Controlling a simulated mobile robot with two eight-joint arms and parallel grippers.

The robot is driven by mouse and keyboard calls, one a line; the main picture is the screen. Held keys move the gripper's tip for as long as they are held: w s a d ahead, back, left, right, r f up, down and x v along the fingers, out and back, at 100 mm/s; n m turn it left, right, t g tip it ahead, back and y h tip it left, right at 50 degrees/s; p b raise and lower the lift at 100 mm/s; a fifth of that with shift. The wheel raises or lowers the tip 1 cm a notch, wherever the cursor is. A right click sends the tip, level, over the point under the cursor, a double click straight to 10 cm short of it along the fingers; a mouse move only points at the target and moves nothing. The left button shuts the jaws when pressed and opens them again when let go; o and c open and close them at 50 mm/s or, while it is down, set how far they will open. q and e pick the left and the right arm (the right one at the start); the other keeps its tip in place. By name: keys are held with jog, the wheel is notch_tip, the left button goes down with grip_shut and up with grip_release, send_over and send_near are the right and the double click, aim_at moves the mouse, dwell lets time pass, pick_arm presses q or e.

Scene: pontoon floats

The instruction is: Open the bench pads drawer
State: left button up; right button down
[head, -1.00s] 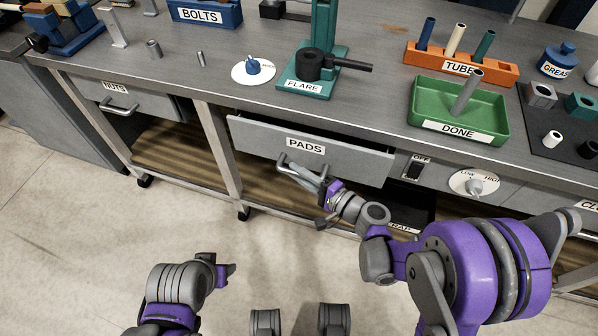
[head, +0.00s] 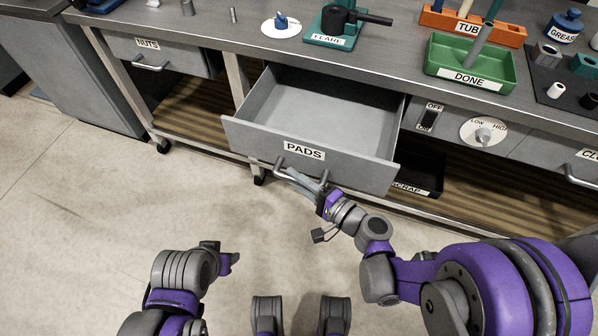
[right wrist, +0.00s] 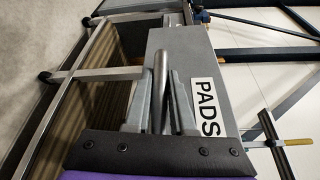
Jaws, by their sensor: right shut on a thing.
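The grey PADS drawer (head: 345,160) stands pulled well out of the bench in the head view, and its inside looks empty. Its front with the PADS label also shows in the right wrist view (right wrist: 190,55). My right gripper (head: 300,178) is shut on the drawer's bar handle (head: 283,170), with its fingers around the bar. In the right wrist view the handle bar (right wrist: 161,75) runs between the fingers. My left gripper (head: 228,262) is low at the left in the head view, away from the drawer; its fingers do not show clearly enough to judge.
The NUTS drawer (head: 165,62) at the left is shut. A black SCRAP bin (head: 418,178) sits under the bench to the right of the drawer. A green DONE tray (head: 470,64) and the FLARE tool (head: 335,25) stand on the bench top. The floor in front is clear.

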jog(key=shift+s+a, duration=0.15)
jog(key=shift+s, duration=0.3)
jog(key=c, duration=0.8)
grip_release()
jog(key=shift+o, duration=0.2)
jog(key=v, duration=1)
jog(key=shift+s+d, duration=0.25)
jog(key=shift+s, duration=0.05)
